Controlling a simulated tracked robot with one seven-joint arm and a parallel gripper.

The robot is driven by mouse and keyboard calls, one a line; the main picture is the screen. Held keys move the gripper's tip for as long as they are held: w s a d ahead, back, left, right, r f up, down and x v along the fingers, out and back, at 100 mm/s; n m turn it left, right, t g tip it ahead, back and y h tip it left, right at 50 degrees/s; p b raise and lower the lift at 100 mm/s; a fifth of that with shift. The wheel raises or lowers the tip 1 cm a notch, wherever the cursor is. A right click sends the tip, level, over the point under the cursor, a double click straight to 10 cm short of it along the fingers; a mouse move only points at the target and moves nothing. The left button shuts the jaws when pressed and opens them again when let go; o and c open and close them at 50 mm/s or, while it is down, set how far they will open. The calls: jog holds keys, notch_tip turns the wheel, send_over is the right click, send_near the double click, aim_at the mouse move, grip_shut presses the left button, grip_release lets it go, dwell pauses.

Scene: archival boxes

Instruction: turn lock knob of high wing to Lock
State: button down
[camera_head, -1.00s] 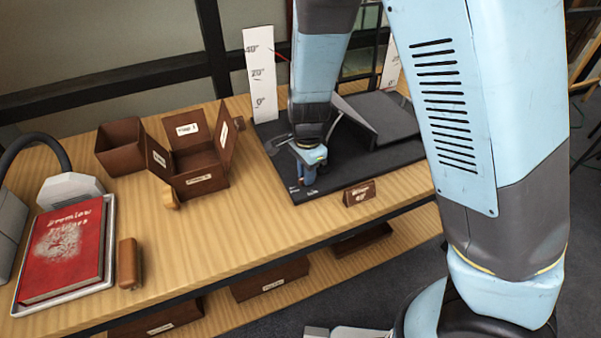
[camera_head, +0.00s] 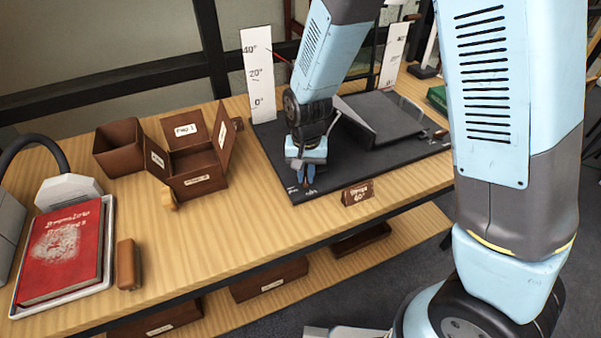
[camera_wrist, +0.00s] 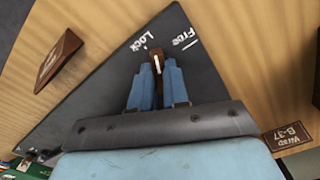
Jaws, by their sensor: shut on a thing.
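The lock knob (camera_wrist: 157,66) is a small brown bar with a white pointer line. It stands on the dark board between the printed words Lock and Free, its pointer nearer the Lock mark in the wrist view. My gripper (camera_wrist: 156,80) has its two blue fingers shut on the knob, one on each side. In the head view my gripper (camera_head: 306,178) points down at the front left corner of the dark board (camera_head: 345,177); the knob is mostly hidden there. A grey wing panel (camera_head: 384,118) is raised at a slant on the board.
A small brown sign (camera_head: 358,192) reading 40° stands at the board's front edge. White angle scales (camera_head: 259,75) and (camera_head: 393,55) stand behind. An open brown box (camera_head: 198,182), another box (camera_head: 121,145) and a red book (camera_head: 62,252) are on the left of the table (camera_head: 215,250).

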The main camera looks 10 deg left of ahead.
aim_at(306, 176)
jog(key=n, duration=0.5)
jog(key=shift+n, duration=0.3)
dwell(0.4)
jog(key=c, duration=1.1)
grip_release()
notch_tip(306, 176, up, 14)
jog(key=shift+f, duration=0.2)
